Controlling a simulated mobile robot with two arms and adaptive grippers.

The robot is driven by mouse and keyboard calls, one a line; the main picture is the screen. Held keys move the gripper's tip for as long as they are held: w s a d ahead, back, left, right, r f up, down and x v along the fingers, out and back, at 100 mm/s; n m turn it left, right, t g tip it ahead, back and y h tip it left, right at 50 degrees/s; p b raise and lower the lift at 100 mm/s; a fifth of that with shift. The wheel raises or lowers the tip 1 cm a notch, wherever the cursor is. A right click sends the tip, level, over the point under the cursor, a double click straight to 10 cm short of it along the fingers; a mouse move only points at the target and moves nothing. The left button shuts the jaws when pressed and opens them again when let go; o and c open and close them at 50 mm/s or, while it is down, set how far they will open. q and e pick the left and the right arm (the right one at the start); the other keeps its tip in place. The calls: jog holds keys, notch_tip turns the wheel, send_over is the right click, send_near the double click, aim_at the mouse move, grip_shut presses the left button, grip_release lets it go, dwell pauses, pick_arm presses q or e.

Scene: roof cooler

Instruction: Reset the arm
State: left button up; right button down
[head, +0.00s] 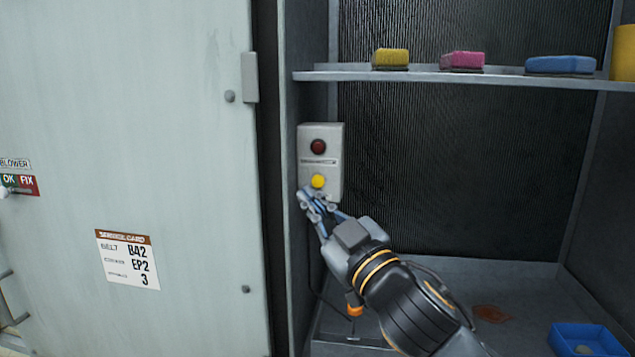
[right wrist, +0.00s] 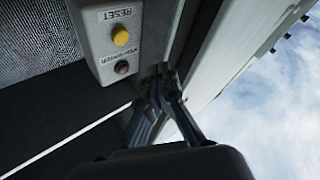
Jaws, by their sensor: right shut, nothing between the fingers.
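A grey control box (head: 321,163) is fixed to the left inner wall of the open cabinet. It has a dark red round part (head: 318,146) at the top and a yellow button (head: 318,181) at the bottom. In the right wrist view the box appears upside down, with the word RESET by the yellow button (right wrist: 120,36). My right gripper (head: 317,197) is shut and empty, its fingertips just below the yellow button in the head view. In the right wrist view the gripper's fingertips (right wrist: 160,72) are beside the box, apart from the button. My left gripper is out of view.
A shelf (head: 490,77) above holds a yellow sponge (head: 390,58), a pink sponge (head: 462,60) and a blue sponge (head: 560,65). A blue tray (head: 566,343) stands on the cabinet floor. A pale door (head: 130,60) with a service card (head: 128,259) is at left.

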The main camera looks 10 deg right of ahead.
jog(key=s+d+f+m+g+h, duration=0.2)
jog(key=f, duration=0.8)
jog(key=s+d+f+m+g+h, duration=0.2)
jog(key=d+f+h, duration=0.1)
jog(key=f, duration=0.6)
jog(key=s+d+f+m+g+h, duration=0.2)
jog(key=f+m, duration=0.1)
jog(key=f, duration=0.7)
jog(key=s+d+f+m+g+h, duration=0.1)
jog(key=s+d+f+g, duration=0.35)
jog(key=s+f, duration=0.65)
jog(key=s+d+f+m+g+h, duration=0.15)
jog(key=s+d+f+g, duration=0.3)
jog(key=s+f, duration=0.75)
jog(key=s+f+g, duration=0.1)
jog(key=s+f, duration=0.1)
jog(key=f, duration=1)
jog(key=s+f+g, duration=0.1)
jog(key=s+f, duration=0.1)
jog(key=f, duration=1.1)
jog(key=s+d+f+g, duration=0.1)
jog(key=s+d+f, duration=0.1)
jog(key=s+f, duration=1.3)
jog(key=shift+s+d+n, duration=0.2)
jog(key=shift+s+n, duration=0.25)
jog(key=shift+s, duration=0.15)
